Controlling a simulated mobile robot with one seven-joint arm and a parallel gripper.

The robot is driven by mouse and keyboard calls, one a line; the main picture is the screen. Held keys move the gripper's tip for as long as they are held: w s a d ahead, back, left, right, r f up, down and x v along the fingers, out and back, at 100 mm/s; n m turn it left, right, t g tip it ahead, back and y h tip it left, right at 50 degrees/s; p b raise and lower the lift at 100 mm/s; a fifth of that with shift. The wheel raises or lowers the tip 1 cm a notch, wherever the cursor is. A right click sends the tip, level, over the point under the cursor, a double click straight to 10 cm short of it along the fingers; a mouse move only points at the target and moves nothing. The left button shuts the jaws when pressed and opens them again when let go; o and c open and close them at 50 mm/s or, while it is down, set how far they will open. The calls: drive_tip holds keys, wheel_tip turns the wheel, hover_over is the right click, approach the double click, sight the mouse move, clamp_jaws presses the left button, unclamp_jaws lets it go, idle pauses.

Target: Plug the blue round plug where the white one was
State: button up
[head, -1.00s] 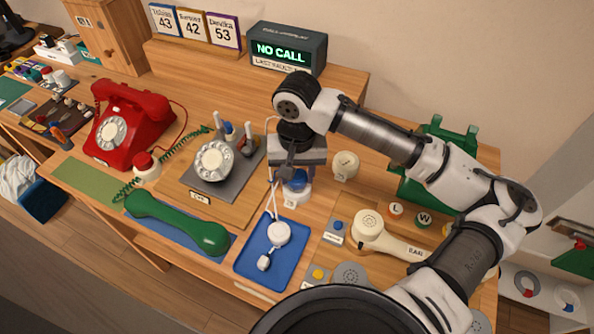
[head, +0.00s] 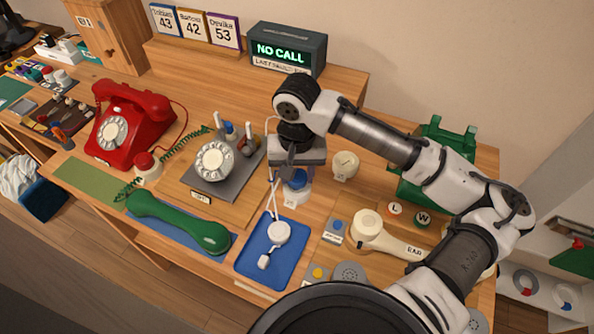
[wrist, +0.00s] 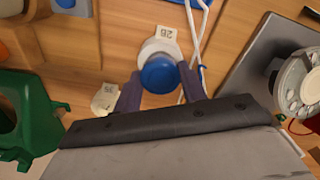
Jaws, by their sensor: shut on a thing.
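The blue round plug (head: 298,181) is at the middle of the desk, under my gripper (head: 296,172). In the wrist view my gripper (wrist: 160,88) has its two dark fingers on either side of the blue plug (wrist: 159,76), shut on it. A white round base (wrist: 158,47) with a small tag shows behind the plug; I cannot tell whether the plug is seated in it or just above. A white round plug (head: 279,232) with a white cord and a small white end piece (head: 264,262) lies on the blue tray (head: 247,271).
A cream round socket (head: 345,164) stands just right of my gripper. A grey dial phone (head: 214,160) is on the left, with a green handset (head: 178,222) in front. A cream handset (head: 385,240) and a green phone (head: 435,150) are right. The display (head: 288,50) reads NO CALL.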

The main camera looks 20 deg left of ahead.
drive_tip(key=shift+f+b, duration=0.4)
drive_tip(key=shift+f, duration=0.35)
drive_tip(key=o, duration=1)
drive_tip(key=shift+c, duration=0.2)
drive_tip(key=shift+r, duration=0.1)
wheel_tip(320, 180, up, 14)
